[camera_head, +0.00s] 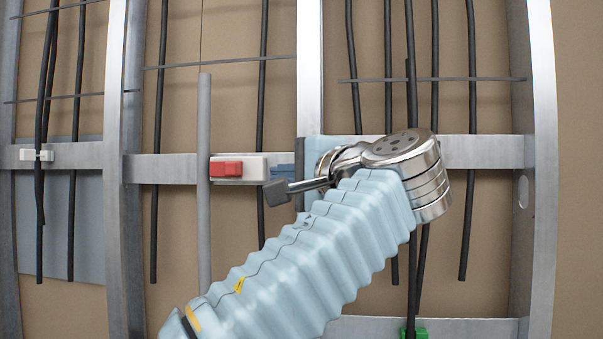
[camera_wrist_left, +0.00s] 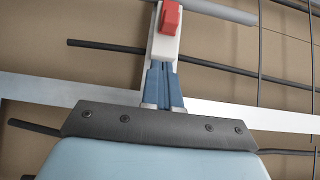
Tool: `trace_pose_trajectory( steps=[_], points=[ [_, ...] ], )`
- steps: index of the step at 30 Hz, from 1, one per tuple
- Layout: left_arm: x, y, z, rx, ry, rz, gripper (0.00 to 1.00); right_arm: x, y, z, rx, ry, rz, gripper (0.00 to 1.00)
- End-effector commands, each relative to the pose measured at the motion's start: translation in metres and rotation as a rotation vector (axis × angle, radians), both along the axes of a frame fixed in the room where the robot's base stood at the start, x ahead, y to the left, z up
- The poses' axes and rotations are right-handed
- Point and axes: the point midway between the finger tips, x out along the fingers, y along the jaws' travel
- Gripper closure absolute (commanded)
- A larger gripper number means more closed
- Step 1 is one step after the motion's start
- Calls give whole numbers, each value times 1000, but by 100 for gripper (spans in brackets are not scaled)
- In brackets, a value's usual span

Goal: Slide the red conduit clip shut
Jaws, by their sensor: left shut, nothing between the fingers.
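The red conduit clip has a red slider (camera_head: 226,169) on a white base (camera_head: 253,168), fixed to the horizontal metal rail. The red part is at the base's left end, close beside a grey vertical pipe (camera_head: 204,130). In the left wrist view the red part (camera_wrist_left: 170,17) is at the top, with the white base (camera_wrist_left: 165,42) below it. My left gripper (camera_head: 273,172) is shut and empty at the base's right end. Its blue fingers (camera_wrist_left: 162,66) point along the base towards the red part. I cannot tell whether they touch the base.
Vertical metal studs (camera_head: 309,60) stand either side of the clip. Dark cables (camera_head: 262,100) hang around it, and thin horizontal rods (camera_head: 220,62) cross above. A white clip (camera_head: 36,155) is at the left and a green one (camera_head: 419,333) at the bottom. My left arm covers the lower middle.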

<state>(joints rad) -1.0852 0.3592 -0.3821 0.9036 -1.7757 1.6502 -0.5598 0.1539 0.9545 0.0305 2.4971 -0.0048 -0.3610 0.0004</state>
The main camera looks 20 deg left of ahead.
Motion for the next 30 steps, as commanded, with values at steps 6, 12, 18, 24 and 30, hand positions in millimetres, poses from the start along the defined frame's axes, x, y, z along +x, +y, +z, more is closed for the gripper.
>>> trace_pose_trajectory(
  steps=[6,12,18,24,30],
  points=[
    [12,39,-1,-2,0,1,100,0,0,0,0,0,0,57],
    [7,59,0,-1,1,-1,100,0,0,-1,0,0,0,57],
    [6,64,0,0,0,-1,100,0,0,-1,0,0,0,57],
    [6,64,0,0,0,-1,100,0,0,-1,0,0,0,57],
    [2,78,-2,-1,0,1,100,0,0,-6,0,0,-1,57]
  ],
)
